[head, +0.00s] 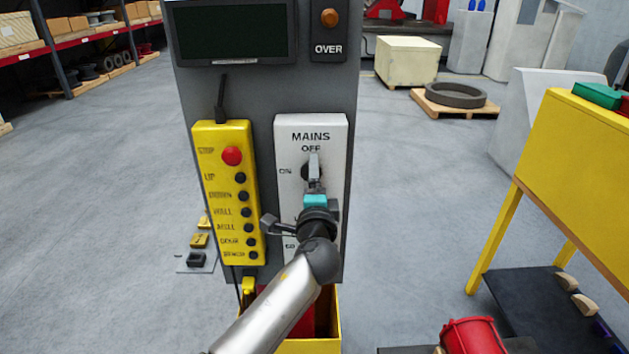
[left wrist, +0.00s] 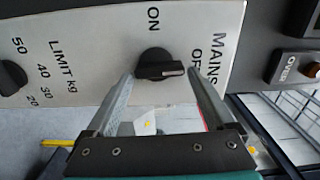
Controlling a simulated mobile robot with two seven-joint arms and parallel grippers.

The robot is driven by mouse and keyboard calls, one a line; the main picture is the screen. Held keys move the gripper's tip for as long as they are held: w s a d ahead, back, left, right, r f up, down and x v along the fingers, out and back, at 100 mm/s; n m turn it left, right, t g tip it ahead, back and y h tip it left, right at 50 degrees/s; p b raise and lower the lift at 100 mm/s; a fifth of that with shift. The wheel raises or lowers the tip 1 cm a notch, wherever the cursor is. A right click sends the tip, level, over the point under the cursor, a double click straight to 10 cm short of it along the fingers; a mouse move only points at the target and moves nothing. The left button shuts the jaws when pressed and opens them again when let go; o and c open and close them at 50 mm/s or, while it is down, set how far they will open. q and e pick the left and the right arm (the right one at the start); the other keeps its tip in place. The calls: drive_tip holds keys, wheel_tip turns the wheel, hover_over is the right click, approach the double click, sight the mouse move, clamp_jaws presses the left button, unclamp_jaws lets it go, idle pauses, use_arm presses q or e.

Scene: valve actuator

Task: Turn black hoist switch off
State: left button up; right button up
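The black switch knob (left wrist: 160,65) sits on the white MAINS panel (left wrist: 85,40) in the left wrist view. Its white mark lies at the end toward the OFF label, with ON to the side. My left gripper (left wrist: 161,75) is open, one finger on each side of the knob, with visible gaps to it. In the head view my left gripper (head: 313,162) is at the panel (head: 335,135), just below OFF, and covers most of the knob. My right gripper is in neither view.
A second black knob (left wrist: 12,78) with a LIMIT kg scale is lower on the panel. A yellow control box (head: 210,195) with a red button (head: 232,156) is left of it. An orange OVER lamp (head: 329,17) is above. A yellow table (head: 570,150) stands right.

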use_arm(q)
drive_tip(key=shift+o, duration=0.6)
drive_tip(key=shift+s, duration=0.15)
drive_tip(key=s+b, duration=0.1)
drive_tip(key=s, duration=1.4)
drive_tip(key=shift+b, duration=0.3)
